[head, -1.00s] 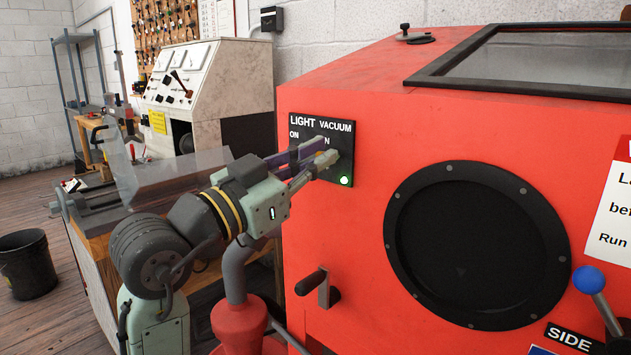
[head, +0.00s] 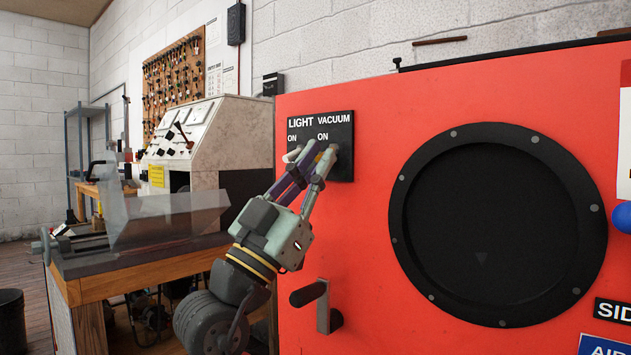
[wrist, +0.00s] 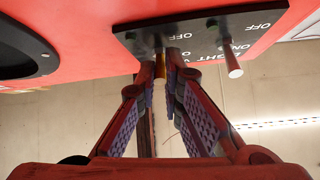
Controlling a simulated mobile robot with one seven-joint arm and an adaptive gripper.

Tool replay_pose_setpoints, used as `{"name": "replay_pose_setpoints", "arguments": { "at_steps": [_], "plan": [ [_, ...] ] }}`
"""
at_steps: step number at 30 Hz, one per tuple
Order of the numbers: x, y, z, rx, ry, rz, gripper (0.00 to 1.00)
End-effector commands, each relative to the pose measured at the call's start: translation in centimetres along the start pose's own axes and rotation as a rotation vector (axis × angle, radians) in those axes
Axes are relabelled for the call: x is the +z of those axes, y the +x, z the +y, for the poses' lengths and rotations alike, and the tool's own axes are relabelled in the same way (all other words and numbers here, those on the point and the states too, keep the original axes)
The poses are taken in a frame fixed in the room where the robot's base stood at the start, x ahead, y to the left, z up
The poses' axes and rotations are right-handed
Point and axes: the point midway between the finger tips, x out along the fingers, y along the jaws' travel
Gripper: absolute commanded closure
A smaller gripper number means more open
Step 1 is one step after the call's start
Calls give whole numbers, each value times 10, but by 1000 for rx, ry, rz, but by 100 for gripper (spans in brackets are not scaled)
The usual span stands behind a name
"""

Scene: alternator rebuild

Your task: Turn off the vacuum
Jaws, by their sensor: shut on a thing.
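The black switch panel (head: 345,172) on the red cabinet front is labelled LIGHT and VACUUM, with ON under each. My gripper (head: 325,152) reaches up to the VACUUM side, its fingers covering most of that switch. In the wrist view, my gripper (wrist: 168,66) is shut on the brass-coloured vacuum switch (wrist: 159,66). Which way the switch is thrown is hidden by the fingers. The pale light switch (head: 291,156) stands free to the left; it also shows in the wrist view (wrist: 234,66). Two dark lamps near the OFF labels look unlit in the wrist view.
The red cabinet (head: 365,260) has a round black port (head: 490,225) right of the panel and a black handle (head: 318,295) below it. A wooden bench (head: 150,265) with a clear guard (head: 160,215) stands left of my arm.

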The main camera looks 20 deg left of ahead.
Motion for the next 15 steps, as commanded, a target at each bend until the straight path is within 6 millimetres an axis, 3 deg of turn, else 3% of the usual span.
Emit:
{"name": "replay_pose_setpoints", "arguments": {
  "at_steps": [13, 14, 15],
  "plan": [
    [0, 0, 0, -1, 1, 9, 100],
    [0, 0, 0, -1, 1, 9, 90],
    [0, 0, 0, -1, 1, 9, 87]
  ]
}}
